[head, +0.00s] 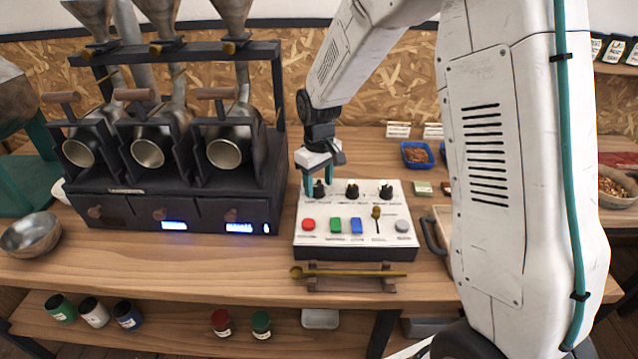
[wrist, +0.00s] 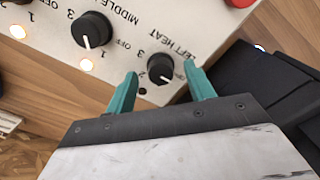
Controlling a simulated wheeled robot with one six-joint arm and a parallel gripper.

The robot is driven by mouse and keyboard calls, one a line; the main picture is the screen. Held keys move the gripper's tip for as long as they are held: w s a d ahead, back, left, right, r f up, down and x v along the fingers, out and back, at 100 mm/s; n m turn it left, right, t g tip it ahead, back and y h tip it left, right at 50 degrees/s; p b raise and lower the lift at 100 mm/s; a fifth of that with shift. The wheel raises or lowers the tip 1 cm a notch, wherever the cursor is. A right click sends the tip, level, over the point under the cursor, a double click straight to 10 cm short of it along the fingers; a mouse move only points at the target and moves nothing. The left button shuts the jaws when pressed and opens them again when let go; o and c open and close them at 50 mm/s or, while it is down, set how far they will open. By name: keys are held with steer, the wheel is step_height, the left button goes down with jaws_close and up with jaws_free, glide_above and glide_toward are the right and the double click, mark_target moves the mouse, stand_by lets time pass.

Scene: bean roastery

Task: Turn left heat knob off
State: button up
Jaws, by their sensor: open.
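The white control panel (head: 350,238) stands on the workbench beside the roaster. Its black left heat knob (head: 319,189) is at the panel's far left corner, partly hidden by my gripper (head: 318,182). In the wrist view the left heat knob (wrist: 160,68) lies between my two teal fingertips (wrist: 162,82), which are open, one on each side, with gaps visible. A short pale pointer mark shows on its lower right, towards a partly hidden label. The middle heat knob (wrist: 91,30) is beside it, with a lit lamp below it.
The black roaster (head: 180,190) stands close to the panel's left. The panel also carries several coloured buttons and a lever (head: 376,213). A wooden rest (head: 350,282) with a brass scoop lies in front. Blue bean trays (head: 417,155) stand at the back right.

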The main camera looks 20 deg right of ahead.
mark_target(319, 186)
step_height(319, 186, up, 7)
steer(key=shift+r, duration=0.1)
stand_by(0.6)
steer(key=s+d+r+m, duration=0.1)
steer(key=s+r, duration=0.3)
steer(key=s, duration=0.7)
steer(key=s+d+r+m+t, duration=0.1)
steer(key=s+r, duration=0.3)
steer(key=s, duration=0.7)
steer(key=s+d+r+m, duration=0.1)
steer(key=s+r, duration=0.3)
steer(key=s, duration=0.7)
steer(key=shift+m, duration=0.8)
steer(key=shift+w+r, duration=0.1)
steer(key=shift+r, duration=0.05)
